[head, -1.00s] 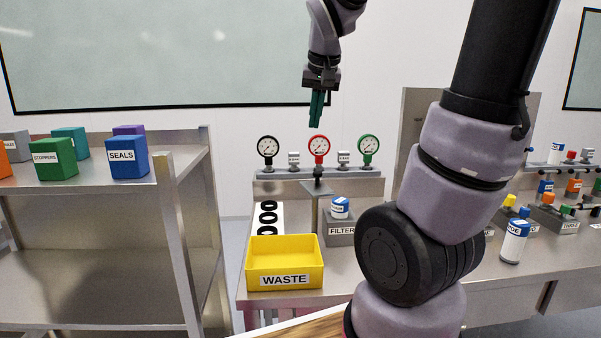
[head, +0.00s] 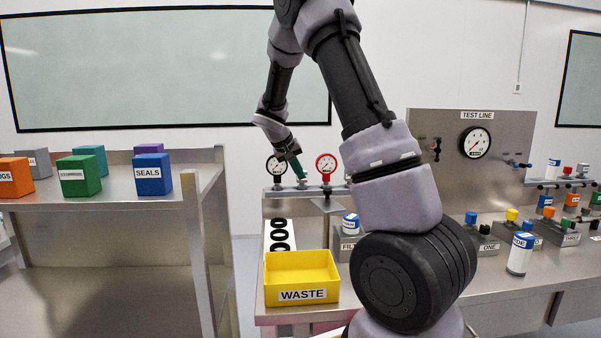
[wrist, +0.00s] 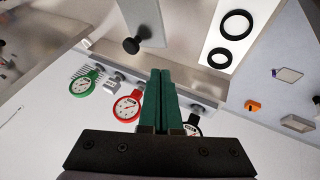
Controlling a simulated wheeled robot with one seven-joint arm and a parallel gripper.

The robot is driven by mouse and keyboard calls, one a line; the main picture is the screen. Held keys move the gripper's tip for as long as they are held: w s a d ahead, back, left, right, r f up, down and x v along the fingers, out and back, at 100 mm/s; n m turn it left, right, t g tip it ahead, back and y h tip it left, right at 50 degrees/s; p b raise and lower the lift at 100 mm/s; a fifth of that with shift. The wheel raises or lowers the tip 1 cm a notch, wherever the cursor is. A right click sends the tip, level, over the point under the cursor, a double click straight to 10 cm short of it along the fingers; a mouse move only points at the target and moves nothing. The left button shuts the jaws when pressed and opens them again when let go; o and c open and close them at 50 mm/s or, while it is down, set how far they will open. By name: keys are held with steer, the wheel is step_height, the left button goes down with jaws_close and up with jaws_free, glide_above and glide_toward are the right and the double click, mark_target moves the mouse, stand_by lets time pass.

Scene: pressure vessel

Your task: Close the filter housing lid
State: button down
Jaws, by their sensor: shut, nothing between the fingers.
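The filter housing (head: 349,248) is a grey block on the bench, its label partly covered by my arm. A blue-and-white filter (head: 350,222) stands in its top. The lid (head: 328,204) is a grey plate raised behind the housing, so the housing is open. In the wrist view the lid (wrist: 141,18) is at the top, with a black knob (wrist: 131,45) on it. My gripper (head: 299,174) is above and left of the lid, in front of the gauges. Its green fingers (wrist: 160,78) are shut, empty and apart from the knob.
Black, red (head: 326,164) and green (wrist: 84,86) gauges stand on a rail just behind my gripper. A yellow waste bin (head: 302,270) sits at the bench front. Black rings (head: 280,235) lie on a white strip left of the housing. A test panel (head: 470,150) stands to the right.

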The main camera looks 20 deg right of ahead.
mark_target(318, 200)
steer(key=d+f, duration=0.4)
steer(key=w+d+f, duration=0.1)
steer(key=d+f, duration=0.1)
steer(key=shift+w+d, duration=0.1)
steer(key=shift+d, duration=0.5)
